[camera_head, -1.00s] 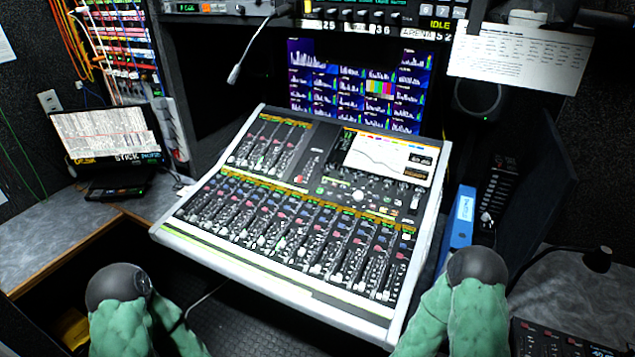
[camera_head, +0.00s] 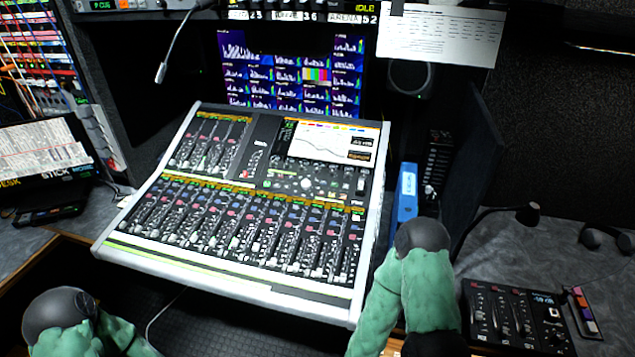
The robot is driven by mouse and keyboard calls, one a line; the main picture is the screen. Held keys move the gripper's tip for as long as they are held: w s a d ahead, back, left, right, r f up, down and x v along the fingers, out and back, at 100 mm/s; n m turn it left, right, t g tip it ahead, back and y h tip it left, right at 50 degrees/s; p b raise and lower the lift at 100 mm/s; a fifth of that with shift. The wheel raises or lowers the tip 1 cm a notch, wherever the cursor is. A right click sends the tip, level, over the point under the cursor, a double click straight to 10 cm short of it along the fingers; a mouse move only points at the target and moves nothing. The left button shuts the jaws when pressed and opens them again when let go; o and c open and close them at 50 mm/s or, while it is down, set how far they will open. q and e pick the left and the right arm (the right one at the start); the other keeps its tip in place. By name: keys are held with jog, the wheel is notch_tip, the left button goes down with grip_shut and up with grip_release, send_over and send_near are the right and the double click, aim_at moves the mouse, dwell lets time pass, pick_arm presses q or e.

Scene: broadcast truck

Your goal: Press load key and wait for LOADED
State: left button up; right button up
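A yellow IDLE readout (camera_head: 349,15) shows at the top of the head view, on the rack panel (camera_head: 290,4) above the monitor wall. Labels below it read 25, 36 and ARENA 52. The top of that panel is cut off by the picture edge. I cannot pick out a key marked load, and no LOADED text shows. Green-sleeved parts of my arms with dark rounded joints show at the lower left and lower middle. Neither gripper's fingers can be seen.
A large mixing console (camera_head: 240,210) fills the middle. A blue binder (camera_head: 404,195) stands right of the console. A smaller control panel (camera_head: 515,318) and a lamp (camera_head: 528,213) are on the right-hand desk (camera_head: 570,265).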

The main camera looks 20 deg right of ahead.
dwell(0.4)
grip_shut()
dwell(1.1)
